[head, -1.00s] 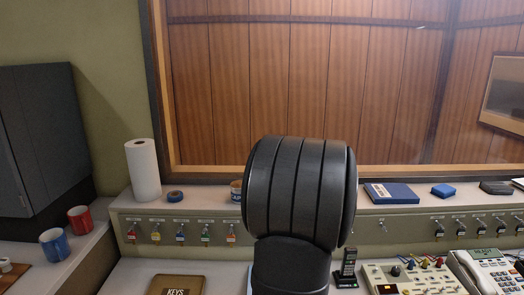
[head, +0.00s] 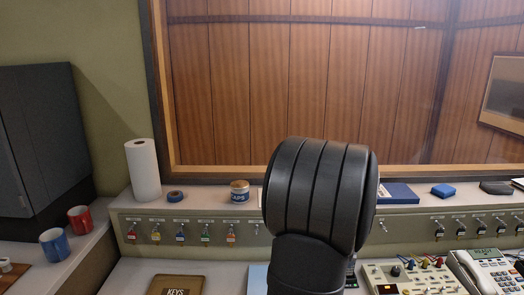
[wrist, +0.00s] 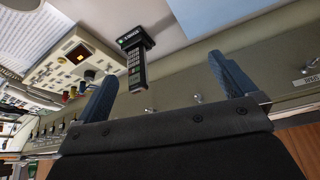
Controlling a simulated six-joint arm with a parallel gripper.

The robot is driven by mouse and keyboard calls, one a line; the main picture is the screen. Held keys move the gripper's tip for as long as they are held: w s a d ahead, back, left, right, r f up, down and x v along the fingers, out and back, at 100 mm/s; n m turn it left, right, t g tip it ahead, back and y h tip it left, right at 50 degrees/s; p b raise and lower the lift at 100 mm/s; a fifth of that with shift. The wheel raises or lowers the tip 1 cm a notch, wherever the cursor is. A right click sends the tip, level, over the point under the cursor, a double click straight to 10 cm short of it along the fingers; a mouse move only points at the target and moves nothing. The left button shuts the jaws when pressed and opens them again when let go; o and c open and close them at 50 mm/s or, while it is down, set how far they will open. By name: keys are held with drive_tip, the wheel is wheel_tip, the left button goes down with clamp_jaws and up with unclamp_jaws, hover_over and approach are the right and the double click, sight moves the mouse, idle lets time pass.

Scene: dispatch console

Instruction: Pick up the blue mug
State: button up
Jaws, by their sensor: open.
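The blue mug (head: 54,246) stands upright on the left side counter in the head view, close to the red mug (head: 79,220) behind it and to the right. My gripper (wrist: 160,68) shows only in the wrist view, with its two blue fingers wide apart and nothing between them. In the head view my arm hides the gripper. The blue mug does not show in the wrist view, and my arm stands well to the right of it.
A paper roll (head: 142,171), tape roll (head: 175,195) and small tin (head: 239,191) stand on the ledge above hanging keys. A control panel (head: 412,278) and telephone (head: 481,270) are at right. A cordless handset (wrist: 134,62) shows in the wrist view.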

idle(0.4)
drive_tip(key=shift+c, duration=0.7)
